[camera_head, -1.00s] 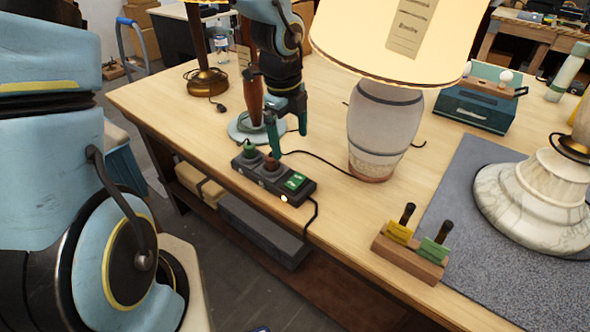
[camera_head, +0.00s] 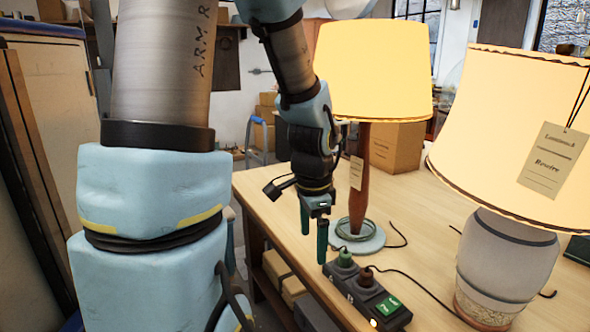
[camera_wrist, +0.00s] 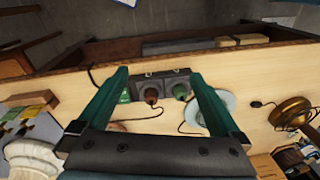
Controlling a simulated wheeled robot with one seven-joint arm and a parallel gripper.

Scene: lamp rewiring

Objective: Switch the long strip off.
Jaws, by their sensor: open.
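The dark power strip (camera_head: 352,294) lies along the table's near edge. It carries a green plug (camera_head: 344,258), a brown plug (camera_head: 366,276) and a green switch (camera_head: 388,304) at its near end. A small orange light (camera_head: 373,322) glows beside the switch. My gripper (camera_head: 313,230) is open and empty, its green fingers pointing down, above the table edge near the green-plug end. In the wrist view the strip (camera_wrist: 160,77) shows between the open fingers, with the switch (camera_wrist: 125,96) by the left finger. I cannot tell how high the fingers are above it.
A lit red-stemmed lamp (camera_head: 362,185) stands behind the strip. A ceramic lamp (camera_head: 505,262) with a tag reading "Rewire" stands to the right. Cords run across the table between them. In the wrist view a wooden block (camera_wrist: 28,101) lies at the left.

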